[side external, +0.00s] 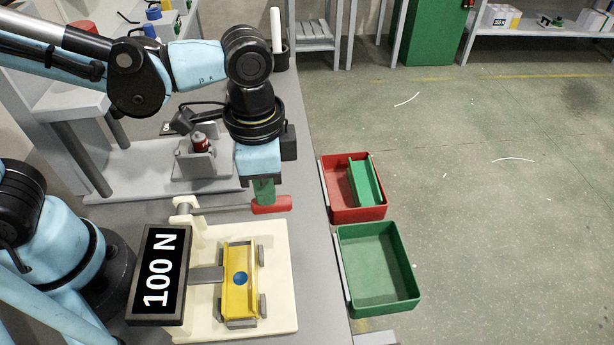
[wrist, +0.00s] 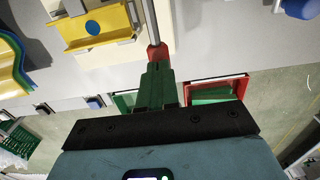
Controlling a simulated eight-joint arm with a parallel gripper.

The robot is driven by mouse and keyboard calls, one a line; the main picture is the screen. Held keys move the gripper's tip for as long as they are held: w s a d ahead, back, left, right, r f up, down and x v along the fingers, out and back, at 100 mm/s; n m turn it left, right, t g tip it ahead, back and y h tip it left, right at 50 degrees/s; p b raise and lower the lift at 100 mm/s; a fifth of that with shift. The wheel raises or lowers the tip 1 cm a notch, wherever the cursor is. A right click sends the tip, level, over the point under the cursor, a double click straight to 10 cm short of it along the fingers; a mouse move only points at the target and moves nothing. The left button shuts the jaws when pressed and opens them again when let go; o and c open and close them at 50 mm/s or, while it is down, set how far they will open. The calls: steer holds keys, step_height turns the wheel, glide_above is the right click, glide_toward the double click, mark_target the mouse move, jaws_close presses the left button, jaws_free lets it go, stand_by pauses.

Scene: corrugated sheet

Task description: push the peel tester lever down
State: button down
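The peel tester has a cream base (side external: 279,270) and a lever, a grey bar (side external: 222,209) with a red handle (side external: 272,204). The lever lies roughly level along the base's back edge, its handle near the table's right edge. My gripper (side external: 264,198) points down with its green fingers right over the handle. In the wrist view the fingertips (wrist: 157,66) overlap the red handle (wrist: 153,49) and partly hide it. The fingers look shut together with no gap between them. Whether they touch the handle I cannot tell.
A black "100 N" display (side external: 160,275) and a yellow piece with a blue dot (side external: 239,294) are on the tester. A red bin (side external: 338,213) and a green bin (side external: 375,303) hang beyond the table edge. A grey fixture (side external: 196,160) stands behind.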

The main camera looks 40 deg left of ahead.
step_height(320, 180, up, 11)
steer(key=shift+f, duration=0.2)
stand_by(1.1)
steer(key=shift+a, duration=0.1)
stand_by(0.4)
steer(key=w+a+f+n+t, duration=0.1)
steer(key=a+f+n+t, duration=0.1)
steer(key=a, duration=0.3)
steer(key=w+a+f+n+t, duration=0.1)
steer(key=a+f+n+t, duration=0.1)
steer(key=a+n, duration=0.2)
steer(key=w+a+f+n+t, duration=0.1)
steer(key=a+f+n+t, duration=0.1)
steer(key=a, duration=0.5)
steer(key=shift+w+a+f+n+t, duration=0.3)
steer(key=shift+a+n+t, duration=0.1)
steer(key=shift+n+t, duration=0.15)
